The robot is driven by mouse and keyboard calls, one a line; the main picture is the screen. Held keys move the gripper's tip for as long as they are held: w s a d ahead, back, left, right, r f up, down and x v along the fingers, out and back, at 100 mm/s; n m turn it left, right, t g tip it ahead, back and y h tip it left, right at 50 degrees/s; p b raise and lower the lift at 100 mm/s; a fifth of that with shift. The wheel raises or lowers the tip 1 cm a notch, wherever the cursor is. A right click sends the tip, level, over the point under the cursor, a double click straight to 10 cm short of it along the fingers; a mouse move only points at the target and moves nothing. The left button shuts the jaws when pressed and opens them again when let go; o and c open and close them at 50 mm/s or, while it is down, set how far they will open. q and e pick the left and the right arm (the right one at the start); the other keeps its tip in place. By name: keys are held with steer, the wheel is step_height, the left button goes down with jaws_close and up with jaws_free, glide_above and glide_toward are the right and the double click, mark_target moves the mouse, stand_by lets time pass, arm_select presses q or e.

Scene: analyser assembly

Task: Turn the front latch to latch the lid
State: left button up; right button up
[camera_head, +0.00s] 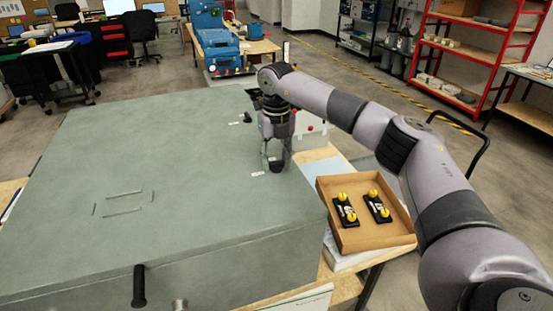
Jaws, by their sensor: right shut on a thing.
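The large grey analyser box with its flat lid (180,150) fills the left and middle of the head view, and the lid lies down flat. My right gripper (276,160) points down at the lid's right edge. It is shut on a small dark latch there, beside a white label (258,173). The fingers hide most of this latch, so its exact angle cannot be told. A second dark latch (248,117) with its own label sits farther back along the same edge. My left gripper is not in view.
A cardboard tray (399,238) with two black parts bearing yellow knobs stands right of the box. A white case (312,134) stands behind my right gripper. Red shelving (480,60) is at the back right.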

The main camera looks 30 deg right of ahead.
mark_target(276, 162)
steer(key=shift+r, duration=0.1)
stand_by(0.3)
steer(key=o, duration=1.2)
steer(key=shift+c, duration=0.2)
step_height(276, 162, up, 12)
